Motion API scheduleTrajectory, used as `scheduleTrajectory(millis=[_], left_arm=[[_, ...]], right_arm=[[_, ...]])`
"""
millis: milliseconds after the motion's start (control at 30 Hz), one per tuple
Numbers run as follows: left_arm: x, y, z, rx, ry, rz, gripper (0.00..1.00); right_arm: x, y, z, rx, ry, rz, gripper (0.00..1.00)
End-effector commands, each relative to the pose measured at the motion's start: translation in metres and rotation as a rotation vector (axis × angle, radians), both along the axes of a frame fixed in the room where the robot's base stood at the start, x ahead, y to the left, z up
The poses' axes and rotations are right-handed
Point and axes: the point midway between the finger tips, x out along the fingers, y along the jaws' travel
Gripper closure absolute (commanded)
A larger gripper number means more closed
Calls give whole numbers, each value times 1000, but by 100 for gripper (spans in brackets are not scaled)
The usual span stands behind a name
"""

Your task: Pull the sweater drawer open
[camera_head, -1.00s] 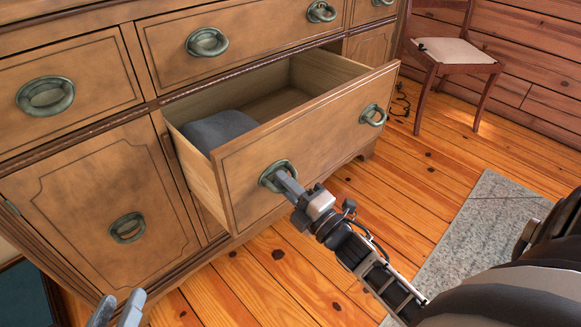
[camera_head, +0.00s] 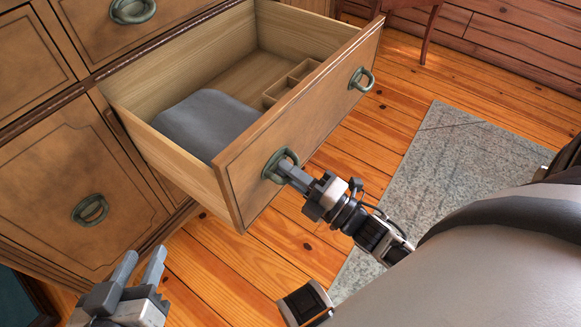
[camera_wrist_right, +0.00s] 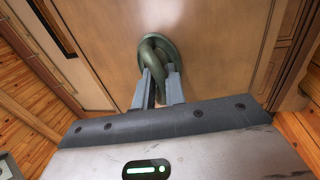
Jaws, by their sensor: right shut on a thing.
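The sweater drawer (camera_head: 318,104) is pulled well out of the wooden dresser. A folded grey sweater (camera_head: 208,122) lies in its near left part, and a small wooden divider box (camera_head: 291,82) sits at the right. My right gripper (camera_head: 284,168) is shut on the drawer's left ring handle (camera_head: 270,172). In the right wrist view its fingers (camera_wrist_right: 160,88) close around the green metal ring (camera_wrist_right: 152,55) on the drawer front. My left gripper (camera_head: 140,268) is at the lower left, its two fingers apart and empty, clear of the dresser.
The drawer's other handle (camera_head: 361,80) is free. A cabinet door with a ring handle (camera_head: 90,210) is below left. A grey rug (camera_head: 440,185) lies on the plank floor at right, and a chair leg (camera_head: 431,35) stands behind.

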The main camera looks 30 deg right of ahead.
Motion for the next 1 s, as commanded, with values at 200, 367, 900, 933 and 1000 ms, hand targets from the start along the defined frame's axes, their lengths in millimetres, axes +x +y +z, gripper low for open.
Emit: scheduleTrajectory(millis=[200,367,900,933,1000], left_arm=[[3,0,2,-2,-8,2,64],[3,0,2,-2,-8,2,64],[0,0,3,-2,1,3,64],[0,0,3,-1,3,2,64],[0,0,2,1,9,2,64]], right_arm=[[-1,-1,-1,-3,0,-2,82],[0,-1,0,-2,0,-1,70],[-16,-7,-4,-1,4,-3,70],[-20,-9,-5,-1,4,-2,70],[-34,-15,-8,-1,6,-3,70]])
